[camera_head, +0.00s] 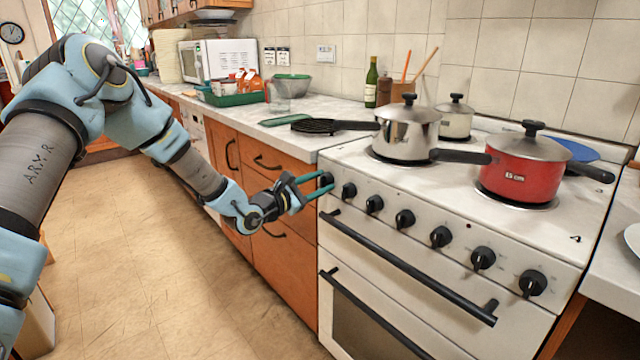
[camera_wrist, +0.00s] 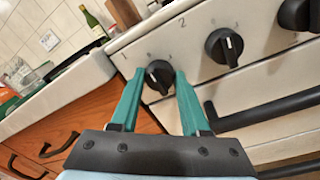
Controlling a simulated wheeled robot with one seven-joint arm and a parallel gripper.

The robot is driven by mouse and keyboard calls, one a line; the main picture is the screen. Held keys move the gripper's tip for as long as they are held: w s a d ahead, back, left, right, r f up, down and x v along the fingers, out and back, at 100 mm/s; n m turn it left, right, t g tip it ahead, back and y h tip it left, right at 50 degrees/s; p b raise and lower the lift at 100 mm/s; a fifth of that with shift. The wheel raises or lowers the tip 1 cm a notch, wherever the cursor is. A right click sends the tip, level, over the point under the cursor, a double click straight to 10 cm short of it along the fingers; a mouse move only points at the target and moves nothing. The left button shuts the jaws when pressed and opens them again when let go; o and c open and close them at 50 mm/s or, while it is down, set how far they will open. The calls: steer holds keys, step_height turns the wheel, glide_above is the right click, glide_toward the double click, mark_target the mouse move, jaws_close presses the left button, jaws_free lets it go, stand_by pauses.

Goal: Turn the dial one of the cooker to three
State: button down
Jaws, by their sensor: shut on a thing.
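The cooker (camera_head: 462,215) has a row of black dials along its white front panel. Dial one (camera_head: 327,178) is the leftmost, and it also shows in the wrist view (camera_wrist: 158,78) beside a printed 1. Its white mark points downward, slightly to the right. My gripper (camera_head: 322,184) has its green fingers on either side of this dial and is shut on it; the fingers show clearly in the wrist view (camera_wrist: 157,82). Dial two (camera_wrist: 224,46) is just to the right, apart from the fingers. The numbers around dial one are too small to read.
A black oven handle (camera_head: 405,265) runs below the dials. A steel pot (camera_head: 405,135) and a red pot (camera_head: 524,172) stand on the hob, their handles sticking out. Wooden drawers (camera_head: 277,230) are left of the cooker. The floor in front is clear.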

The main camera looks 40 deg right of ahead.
steer(key=shift+m, duration=0.3)
steer(key=m+b, duration=0.1)
steer(key=m, duration=0.1)
steer(key=m+b, duration=0.1)
steer(key=m, duration=0.1)
steer(key=shift+f+m+b, duration=0.2)
steer(key=shift+m+b, duration=0.15)
steer(key=shift+m, duration=0.05)
steer(key=m+b, duration=0.2)
steer(key=m, duration=0.2)
steer(key=shift+m+h, duration=0.3)
steer(key=shift+m, duration=0.1)
steer(key=m+g+b, duration=0.1)
steer(key=m+b, duration=0.2)
steer(key=m, duration=0.2)
steer(key=shift+f+m, duration=0.15)
steer(key=shift+m, duration=0.25)
steer(key=shift+w+m+g+y+b, duration=0.15)
steer(key=shift+m+g+b, duration=0.2)
steer(key=shift+m+b, duration=2.45)
steer(key=shift+w+m+g+y+b, duration=0.2)
steer(key=shift+m+b, duration=0.95)
steer(key=shift+m, duration=3.2)
steer(key=shift+s+m+g+y+b, duration=0.1)
steer(key=shift+m+g+b, duration=0.35)
steer(key=shift+m+b, duration=2.35)
steer(key=shift+m+p, duration=0.7)
steer(key=shift+m, duration=0.25)
